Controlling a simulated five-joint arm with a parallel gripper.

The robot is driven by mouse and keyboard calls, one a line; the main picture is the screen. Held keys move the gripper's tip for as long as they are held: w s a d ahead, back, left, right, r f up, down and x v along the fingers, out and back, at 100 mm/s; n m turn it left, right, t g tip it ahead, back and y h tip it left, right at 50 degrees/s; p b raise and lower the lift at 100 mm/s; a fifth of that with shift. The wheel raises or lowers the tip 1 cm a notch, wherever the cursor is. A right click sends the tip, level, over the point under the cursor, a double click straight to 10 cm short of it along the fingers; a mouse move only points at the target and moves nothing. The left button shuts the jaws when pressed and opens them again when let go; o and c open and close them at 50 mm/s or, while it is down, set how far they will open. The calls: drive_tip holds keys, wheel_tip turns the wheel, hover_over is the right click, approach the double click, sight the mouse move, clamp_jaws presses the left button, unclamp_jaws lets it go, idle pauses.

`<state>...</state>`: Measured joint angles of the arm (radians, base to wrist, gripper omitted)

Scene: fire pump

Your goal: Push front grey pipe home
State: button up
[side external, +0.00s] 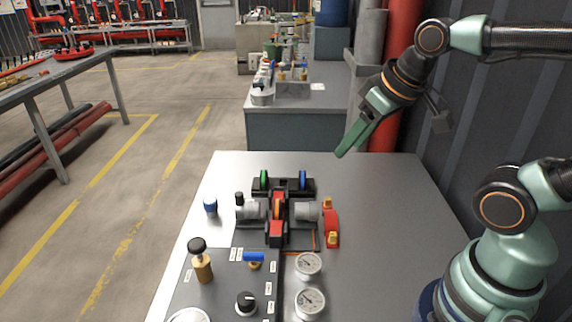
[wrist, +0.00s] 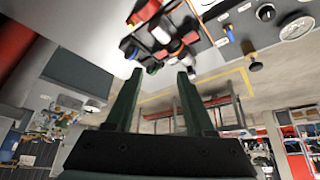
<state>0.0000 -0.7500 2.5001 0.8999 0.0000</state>
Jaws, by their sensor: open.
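The pump assembly (side external: 277,240) stands on the metal table, with black, red and orange parts in its middle. One grey pipe piece (side external: 252,209) sits on its left side and another grey pipe piece (side external: 305,211) on its right side. I cannot tell which is the front one, or how deep either sits. My gripper (side external: 347,150) is raised above the far right part of the table, apart from the assembly. In the wrist view my gripper (wrist: 156,82) has its two green fingers spread with nothing between them, and the assembly (wrist: 160,40) shows beyond their tips.
A red part with yellow knobs (side external: 331,226) stands right of the assembly. Blue (side external: 211,206) and black-topped (side external: 200,260) knobs are left and in front. Two gauges (side external: 309,283) are at the front. The table's right side (side external: 400,220) is clear.

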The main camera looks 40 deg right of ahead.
drive_tip(key=shift+o, duration=0.3)
drive_tip(key=g, duration=0.6)
hover_over(239, 193)
wheel_tip(239, 193, down, 6)
wheel_tip(239, 193, down, 12)
drive_tip(key=shift+r, duration=0.25)
clamp_jaws()
idle(1.3)
